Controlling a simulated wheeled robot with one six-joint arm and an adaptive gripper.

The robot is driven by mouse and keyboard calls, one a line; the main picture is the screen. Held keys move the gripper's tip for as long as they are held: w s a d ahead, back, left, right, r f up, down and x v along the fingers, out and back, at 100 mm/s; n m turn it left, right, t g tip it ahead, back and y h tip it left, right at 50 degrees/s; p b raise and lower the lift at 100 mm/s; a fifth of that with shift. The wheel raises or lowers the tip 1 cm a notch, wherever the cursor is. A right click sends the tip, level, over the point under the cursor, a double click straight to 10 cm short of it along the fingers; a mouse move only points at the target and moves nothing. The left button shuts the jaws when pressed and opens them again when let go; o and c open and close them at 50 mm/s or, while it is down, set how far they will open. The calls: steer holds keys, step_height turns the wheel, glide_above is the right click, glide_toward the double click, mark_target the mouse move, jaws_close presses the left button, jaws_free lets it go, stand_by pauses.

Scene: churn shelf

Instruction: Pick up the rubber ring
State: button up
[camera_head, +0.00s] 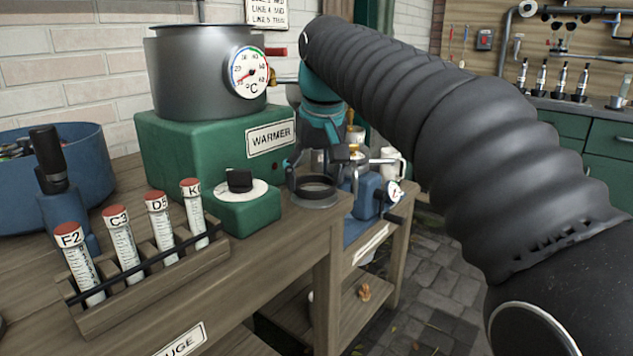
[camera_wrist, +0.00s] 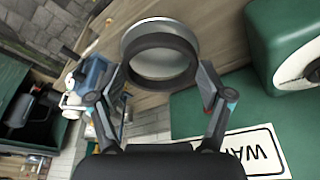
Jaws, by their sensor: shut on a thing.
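The rubber ring (camera_head: 314,193) is a short black band near the right end of the workbench. My gripper (camera_head: 318,178) is shut on it, with a finger on each side. In the wrist view, the fingertips (camera_wrist: 162,75) touch opposite sides of the ring (camera_wrist: 160,41). A round grey metal piece (camera_head: 316,205) lies directly below the ring, and its pale rim (camera_wrist: 158,23) shows behind the ring in the wrist view. I cannot tell whether the ring still touches this piece.
The green warmer (camera_head: 165,150) with its pot (camera_head: 195,80) and dial knob (camera_head: 240,190) stands close on the left. A rack (camera_head: 150,280) of capped tubes and a blue tub (camera_head: 85,145) are further left. A blue device with a gauge (camera_head: 370,195) stands beyond the bench end.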

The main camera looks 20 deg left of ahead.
step_height(320, 180, up, 3)
steer(key=shift+f+p, duration=0.1)
steer(key=shift+p, duration=0.3)
steer(key=s+d+r, duration=0.6)
steer(key=s+d, duration=0.1)
steer(key=d, duration=0.2)
steer(key=shift+s+r, duration=0.15)
steer(key=shift+r, duration=0.25)
